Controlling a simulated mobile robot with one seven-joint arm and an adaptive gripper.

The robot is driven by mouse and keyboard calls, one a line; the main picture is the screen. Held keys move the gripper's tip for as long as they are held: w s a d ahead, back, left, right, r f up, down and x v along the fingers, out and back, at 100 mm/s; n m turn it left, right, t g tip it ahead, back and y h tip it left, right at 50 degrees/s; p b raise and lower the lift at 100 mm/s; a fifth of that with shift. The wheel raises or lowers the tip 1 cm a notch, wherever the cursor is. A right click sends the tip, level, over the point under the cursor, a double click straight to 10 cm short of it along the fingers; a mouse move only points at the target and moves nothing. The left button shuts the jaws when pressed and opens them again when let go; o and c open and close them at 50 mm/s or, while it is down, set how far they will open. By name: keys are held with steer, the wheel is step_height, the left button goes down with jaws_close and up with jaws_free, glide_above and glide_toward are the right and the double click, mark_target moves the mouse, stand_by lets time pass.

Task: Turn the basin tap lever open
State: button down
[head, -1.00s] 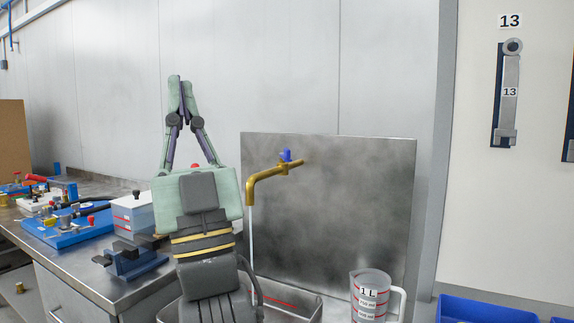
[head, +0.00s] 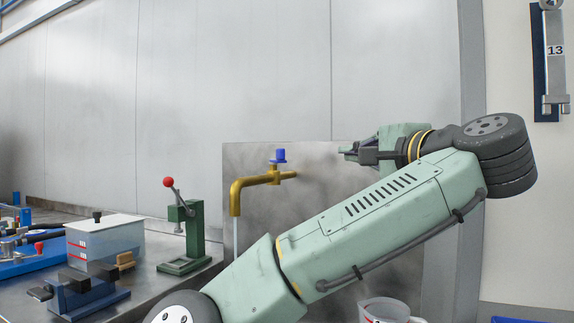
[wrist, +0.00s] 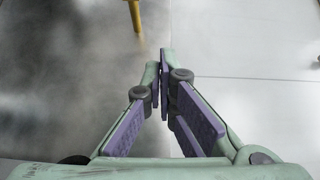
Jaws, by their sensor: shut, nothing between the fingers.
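The basin tap is a brass pipe (head: 250,182) with a bent spout, in front of a grey metal back panel (head: 320,160). Its blue lever (head: 279,156) sits on top of the valve. A thin pale line runs straight down from the spout; I cannot tell if it is water. My gripper (head: 345,151) is right of the lever at about its height in the head view, apart from it. In the wrist view my gripper (wrist: 163,72) has its fingertips together and empty. Part of the brass tap (wrist: 135,15) shows at the top edge there; the lever does not show.
My arm crosses the front of the basin area and hides most of it. A clear measuring jug (head: 385,310) stands at the lower right. A green press with a red knob (head: 182,228), a clear box (head: 104,240) and a blue vise (head: 85,292) stand on the bench at left.

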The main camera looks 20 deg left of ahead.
mark_target(277, 157)
steer(key=w+a+p, duration=0.4)
steer(key=a+p, duration=0.2)
steer(key=a, duration=0.6)
steer(key=shift+w+g+y+p, duration=0.2)
steer(key=shift+g+y+p, duration=0.1)
steer(key=shift+g+p, duration=0.1)
steer(key=shift+f, duration=0.1)
